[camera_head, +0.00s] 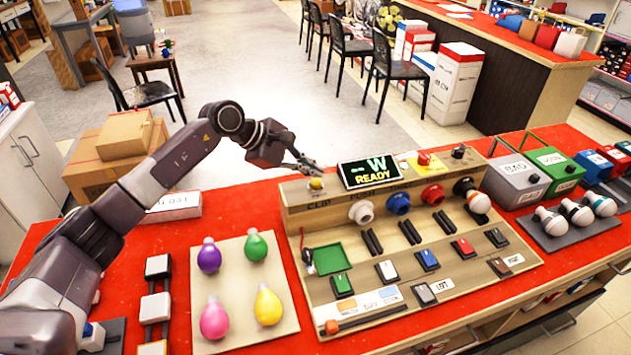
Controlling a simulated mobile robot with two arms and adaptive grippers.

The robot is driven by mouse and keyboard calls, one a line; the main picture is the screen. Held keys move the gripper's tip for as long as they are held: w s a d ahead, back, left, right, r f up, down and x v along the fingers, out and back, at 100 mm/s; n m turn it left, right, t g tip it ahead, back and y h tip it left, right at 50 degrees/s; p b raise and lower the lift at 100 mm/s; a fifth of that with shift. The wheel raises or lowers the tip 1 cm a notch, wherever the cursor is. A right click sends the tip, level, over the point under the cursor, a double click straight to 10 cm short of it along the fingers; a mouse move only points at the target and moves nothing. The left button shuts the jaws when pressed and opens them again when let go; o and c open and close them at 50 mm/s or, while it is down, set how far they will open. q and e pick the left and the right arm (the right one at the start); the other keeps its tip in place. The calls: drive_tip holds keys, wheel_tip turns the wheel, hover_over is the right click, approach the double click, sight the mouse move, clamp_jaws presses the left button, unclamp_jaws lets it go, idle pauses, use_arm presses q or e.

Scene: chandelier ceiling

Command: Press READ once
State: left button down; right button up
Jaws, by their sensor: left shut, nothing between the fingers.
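The wooden test console (335,230) stands on the red table top. Its black display (369,172) reads "-- W READY" in yellow and green. A yellow button (316,184) sits at the left end of the console's top ledge. A red knob on a yellow base (424,160) and a dark knob (458,151) are to the right of the display. I cannot make out a READ label on any of them. My left gripper (314,165) is shut and empty, just above and behind the yellow button, seemingly apart from it. My right gripper is out of view.
A board with several coloured bulbs (244,292) lies left of the console. White, blue, red and black sockets line its front. A grey box (517,179) and a green box (556,170) stand at right, near a tray of white bulbs (577,212). A drawer is open below.

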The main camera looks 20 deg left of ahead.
sight(313, 182)
use_arm(q)
drive_tip(key=shift+f, duration=0.1)
idle(0.7)
drive_tip(key=shift+f+b, duration=0.3)
drive_tip(key=shift+b, duration=0.3)
drive_tip(key=shift+f+b, duration=0.5)
idle(0.5)
idle(0.4)
drive_tip(key=shift+r+p, duration=0.3)
drive_tip(key=shift+r, duration=0.55)
drive_tip(key=shift+r+p, duration=1.1)
drive_tip(key=shift+r, duration=1.4)
